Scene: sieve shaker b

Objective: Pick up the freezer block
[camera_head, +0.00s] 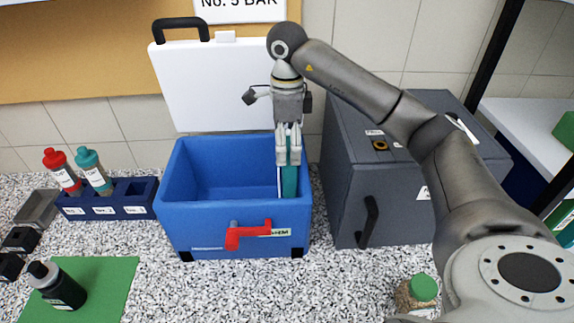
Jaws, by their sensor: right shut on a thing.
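The freezer block (290,182) looks like a flat teal slab, standing upright at the right side inside the open blue cooler box (190,215). My right gripper (288,158) points down over the box and is shut on the upper part of the block. The gripper's fingers hide the block's top, and the box's front wall may hide its bottom. I cannot tell whether the block touches the box floor. My left gripper is not in view.
The cooler's white lid (200,85) stands raised behind it, and a red latch (247,234) is on its front. A grey cabinet (345,170) is close on the right. A blue rack (105,205) with red-capped and teal-capped bottles is on the left. A dark bottle (62,290) stands on a green mat (110,275).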

